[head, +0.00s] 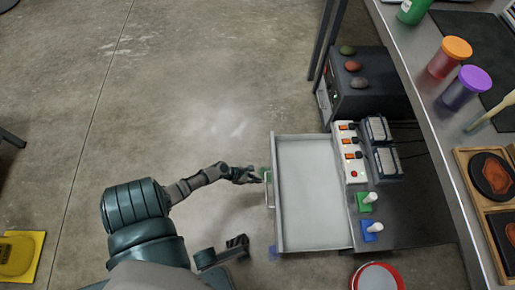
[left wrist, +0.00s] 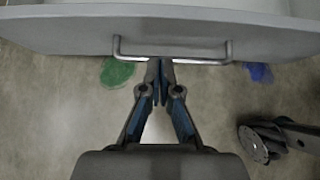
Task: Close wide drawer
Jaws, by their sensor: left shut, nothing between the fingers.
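The wide drawer (head: 312,190) is pulled open and looks empty, with a pale grey inside. Its front panel with a bar handle (head: 268,188) faces left in the head view. The handle (left wrist: 172,58) runs across the upper middle of the left wrist view. My left gripper (head: 252,175) is just left of the drawer front near the handle. In the left wrist view its fingers (left wrist: 160,66) are together with nothing between them, at the handle's middle; I cannot tell whether they touch it. My right gripper (head: 237,241) seems to show lower down, left of the drawer; its fingers are unclear.
A power strip (head: 352,155), green switch block (head: 366,201) and blue block (head: 371,230) sit right of the drawer. A dark box with stones (head: 366,95) stands behind. A red-rimmed bucket (head: 376,277) is near the front.

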